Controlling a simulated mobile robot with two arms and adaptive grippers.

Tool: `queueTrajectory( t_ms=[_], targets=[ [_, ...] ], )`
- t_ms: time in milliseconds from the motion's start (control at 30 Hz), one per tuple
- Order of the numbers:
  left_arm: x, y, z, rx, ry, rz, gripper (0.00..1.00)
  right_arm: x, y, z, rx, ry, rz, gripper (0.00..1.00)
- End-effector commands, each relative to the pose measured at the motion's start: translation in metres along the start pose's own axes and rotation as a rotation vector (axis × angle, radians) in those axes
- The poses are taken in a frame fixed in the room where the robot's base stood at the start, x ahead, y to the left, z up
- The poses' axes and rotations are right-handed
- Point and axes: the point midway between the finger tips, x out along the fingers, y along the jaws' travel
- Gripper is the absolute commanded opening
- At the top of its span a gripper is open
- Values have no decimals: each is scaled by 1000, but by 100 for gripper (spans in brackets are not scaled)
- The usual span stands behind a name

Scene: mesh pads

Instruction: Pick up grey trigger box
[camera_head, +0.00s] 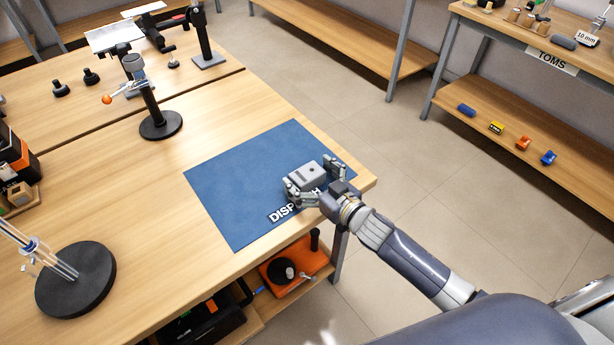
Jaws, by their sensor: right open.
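The grey trigger box (304,176) sits on the blue mat (235,190) near the table's right corner. My right gripper (315,180) comes in from the lower right and is open. One finger is at the box's lower left side and the other at its right, so the box lies between them. I cannot tell whether either finger touches it. The gripper covers part of the mat's white lettering. My left gripper is not in view.
A black round-based stand (160,125) and a larger black disc base (76,280) with glass rods stand on the wooden table (150,215). The table's right edge is close to the box. Shelving with small coloured items (522,143) is across the floor.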

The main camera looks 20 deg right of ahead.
Motion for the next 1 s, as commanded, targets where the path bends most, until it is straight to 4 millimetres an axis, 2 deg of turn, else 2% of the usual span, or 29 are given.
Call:
queueTrajectory(
  t_ms=[100, 333, 567, 1000],
  targets=[
    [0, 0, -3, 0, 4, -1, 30, 6, 0, 0, 0, -1, -1, 94],
    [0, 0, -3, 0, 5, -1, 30, 6, 0, 1, 0, -1, -1, 92],
    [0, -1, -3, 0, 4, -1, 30, 6, 0, 0, 0, -1, -1, 40],
    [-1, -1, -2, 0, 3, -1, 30, 6, 0, -6, 0, 3, -2, 39]
  ],
)
